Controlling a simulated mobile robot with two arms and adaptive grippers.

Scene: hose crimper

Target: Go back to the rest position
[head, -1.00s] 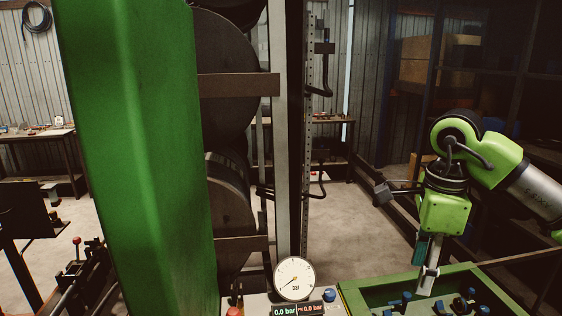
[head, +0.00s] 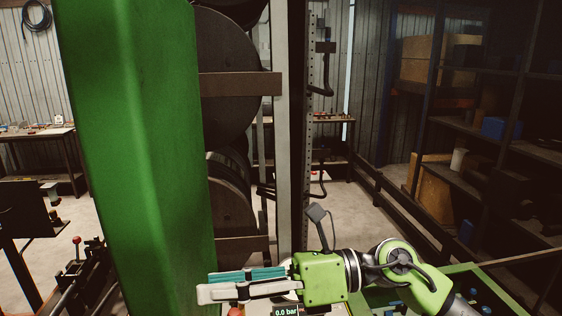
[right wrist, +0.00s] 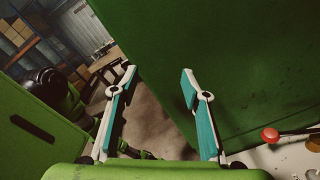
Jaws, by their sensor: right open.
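My right gripper (head: 212,284) is at the bottom centre of the head view, level, with its fingers pointing left at the lower part of the green column. In the right wrist view my right gripper (right wrist: 158,75) shows its two white and teal fingers spread apart with nothing between them. The arm covers most of the pressure gauge and part of the 0.0 bar display (head: 286,311). My left gripper is not in view.
The tall green column (head: 135,160) stands close by on the left; its green face (right wrist: 230,60) fills much of the right wrist view. A red button (right wrist: 270,135) is at right there. A green bin (head: 490,272) is at lower right, with shelves (head: 500,140) behind.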

